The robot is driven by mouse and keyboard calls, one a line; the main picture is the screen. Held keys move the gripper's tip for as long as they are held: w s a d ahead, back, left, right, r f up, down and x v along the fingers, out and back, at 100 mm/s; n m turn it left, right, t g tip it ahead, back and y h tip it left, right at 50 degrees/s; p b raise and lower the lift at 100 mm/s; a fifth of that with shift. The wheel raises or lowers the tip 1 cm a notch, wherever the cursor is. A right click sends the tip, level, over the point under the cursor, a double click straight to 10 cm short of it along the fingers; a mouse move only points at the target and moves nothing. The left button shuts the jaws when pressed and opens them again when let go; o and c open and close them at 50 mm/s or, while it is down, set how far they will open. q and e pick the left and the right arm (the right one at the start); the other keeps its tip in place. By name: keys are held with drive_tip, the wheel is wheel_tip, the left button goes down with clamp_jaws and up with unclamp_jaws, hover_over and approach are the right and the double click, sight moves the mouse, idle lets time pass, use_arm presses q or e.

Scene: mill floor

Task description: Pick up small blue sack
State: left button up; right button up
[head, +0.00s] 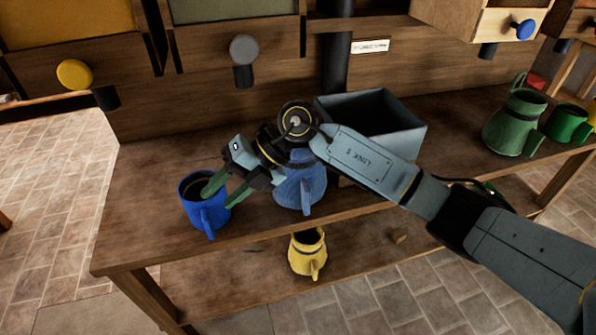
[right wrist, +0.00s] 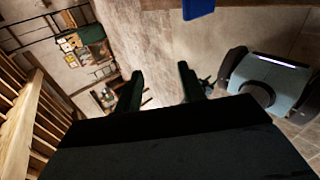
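My left gripper is out of view.
A grey open box (head: 405,135) stands behind my right forearm. Bins with round knobs hang above the bench.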

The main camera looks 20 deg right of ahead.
drive_tip(key=w+d+h, duration=0.4)
drive_tip(key=d+h, duration=0.2)
drive_tip(key=d, duration=0.3)
drive_tip(key=r+m+h, duration=0.1)
drive_tip(key=m+h, duration=0.1)
drive_tip(key=h, duration=0.2)
hover_over(306, 186)
drive_tip(key=a, duration=0.1)
drive_tip(key=shift+t, duration=0.4)
drive_tip(key=f, duration=0.6)
drive_tip(key=shift+d+f, duration=0.2)
drive_tip(key=f, duration=0.6)
drive_tip(key=shift+d+f, duration=0.2)
drive_tip(key=shift+d, duration=0.1)
clamp_jaws()
